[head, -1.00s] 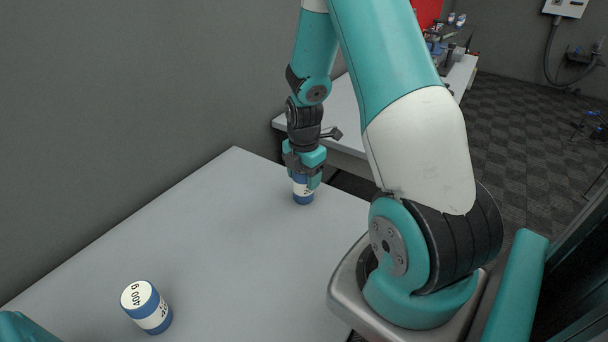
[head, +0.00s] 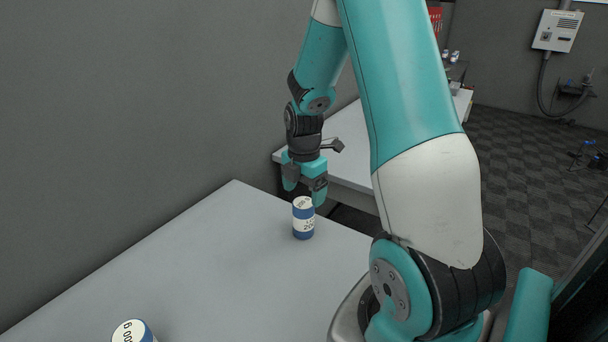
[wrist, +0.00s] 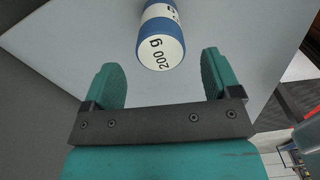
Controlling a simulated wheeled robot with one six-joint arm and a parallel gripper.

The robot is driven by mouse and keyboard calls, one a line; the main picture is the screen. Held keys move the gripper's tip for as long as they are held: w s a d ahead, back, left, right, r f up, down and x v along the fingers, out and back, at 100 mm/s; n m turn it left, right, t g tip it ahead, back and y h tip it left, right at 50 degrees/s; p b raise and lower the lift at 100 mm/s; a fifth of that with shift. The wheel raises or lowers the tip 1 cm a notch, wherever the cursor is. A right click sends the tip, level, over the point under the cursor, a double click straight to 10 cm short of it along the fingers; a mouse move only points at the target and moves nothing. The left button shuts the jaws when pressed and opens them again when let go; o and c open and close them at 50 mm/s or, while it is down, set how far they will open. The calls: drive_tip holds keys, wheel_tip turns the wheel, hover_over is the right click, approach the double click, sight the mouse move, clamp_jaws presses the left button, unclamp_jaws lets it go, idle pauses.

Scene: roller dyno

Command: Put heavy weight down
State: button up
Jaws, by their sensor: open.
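A blue and white cylindrical weight (head: 303,222) stands upright on the grey table (head: 215,265), near its far right end. In the wrist view its top reads 200 g, and the weight (wrist: 161,40) sits ahead of and between the spread fingers, touching neither. My gripper (head: 304,194) is open and empty, just above and behind this weight in the head view. A second blue and white weight (head: 131,332) stands at the bottom left, cut off by the frame edge. Only "00 g" of its label shows now; earlier it read 400 g.
A grey wall (head: 130,120) runs along the table's left side. Another white table (head: 350,140) stands beyond the near one, with a gap between them. The table surface between the two weights is clear.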

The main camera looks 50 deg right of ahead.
wheel_tip(320, 180, up, 6)
drive_tip(key=shift+f, duration=0.15)
drive_tip(key=shift+a, duration=0.25)
drive_tip(key=s+a+r+m+t+y, duration=0.1)
drive_tip(key=a+r+m, duration=0.15)
drive_tip(key=a, duration=0.55)
drive_tip(key=s+a+r+m+y, duration=0.1)
drive_tip(key=a+r+m, duration=0.15)
drive_tip(key=a, duration=0.55)
drive_tip(key=s+a+r+m+y, duration=0.1)
drive_tip(key=s+a+r+m, duration=0.1)
drive_tip(key=s+a, duration=0.5)
drive_tip(key=s+a+r+m+g+y, duration=0.1)
drive_tip(key=s+a+r+m, duration=0.1)
drive_tip(key=s+a, duration=0.5)
drive_tip(key=shift+a+r+m, duration=0.4)
drive_tip(key=shift+a+m, duration=0.05)
drive_tip(key=shift+m, duration=0.45)
drive_tip(key=shift+w, duration=0.1)
